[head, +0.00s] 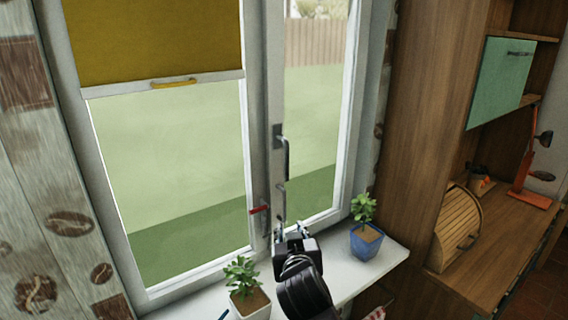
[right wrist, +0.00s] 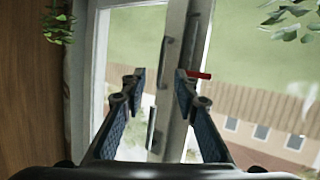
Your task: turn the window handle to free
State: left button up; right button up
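The window handle (head: 286,157), a dark grey lever, hangs downward from its plate on the right sash in the head view. A smaller grey fitting (head: 281,194) sits below it, and a red lever (head: 259,209) sticks out from the middle post. My right gripper (head: 291,232) is below the handle, in front of the lower sash frame. In the right wrist view my gripper (right wrist: 161,75) is open, with the window frame and a dark handle-like part (right wrist: 165,62) seen between its fingers. I cannot tell whether anything touches the fingers. My left gripper is not in view.
A potted plant (head: 248,303) stands on the white sill left of my right arm, and a blue pot (head: 366,243) stands to its right. A yellow blind (head: 155,40) covers the upper left pane. A wooden cabinet with a bread box (head: 458,232) is at the right.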

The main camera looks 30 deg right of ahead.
aim_at(286, 165)
jog(key=w+r+t, duration=0.1)
jog(key=w+r, duration=0.1)
jog(key=r, duration=0.2)
jog(key=w+d+r+m+h, duration=0.1)
jog(key=w+r, duration=0.1)
jog(key=r, duration=0.2)
jog(key=w+d+r+t+h+p, duration=0.1)
jog(key=w+r, duration=0.1)
jog(key=r, duration=0.2)
jog(key=shift+w+d+r+t, duration=0.1)
jog(key=shift+w+r+t, duration=0.05)
jog(key=shift+r+t, duration=0.15)
jog(key=shift+f+p+x, duration=0.1)
jog(key=shift+p+x, duration=0.5)
jog(key=shift+x, duration=1)
jog(key=shift+f+p+x, duration=0.15)
jog(key=shift+p+x, duration=0.45)
jog(key=shift+x, duration=0.95)
grip_shut()
jog(key=shift+f, duration=0.1)
